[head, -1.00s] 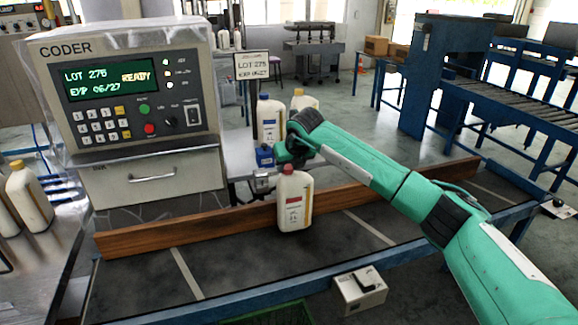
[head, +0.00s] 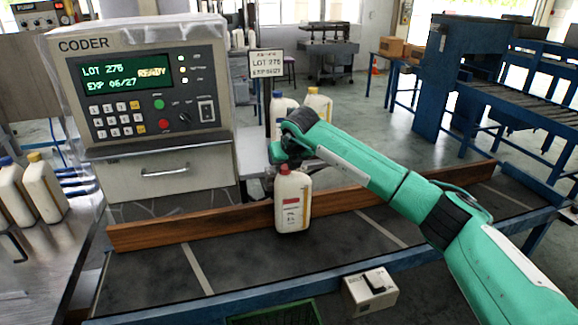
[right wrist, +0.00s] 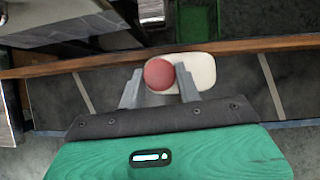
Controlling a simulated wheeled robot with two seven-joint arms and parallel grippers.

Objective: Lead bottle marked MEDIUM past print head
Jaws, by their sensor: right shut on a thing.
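A cream bottle with a red cap and a red-topped label (head: 293,203) stands upright on the dark conveyor belt, in front of the wooden guide rail. Its label is too small to read. My right gripper (head: 286,165) is shut on its neck, just below the cap. In the right wrist view the two grey fingers (right wrist: 160,88) flank the red cap (right wrist: 158,73). The print head is hidden behind my right gripper. My left gripper is not in view.
The wooden guide rail (head: 190,230) runs along the belt's far side. Two bottles (head: 42,188) stand on a steel table at left; others (head: 318,103) stand behind my right gripper. The belt (head: 250,262) is otherwise clear.

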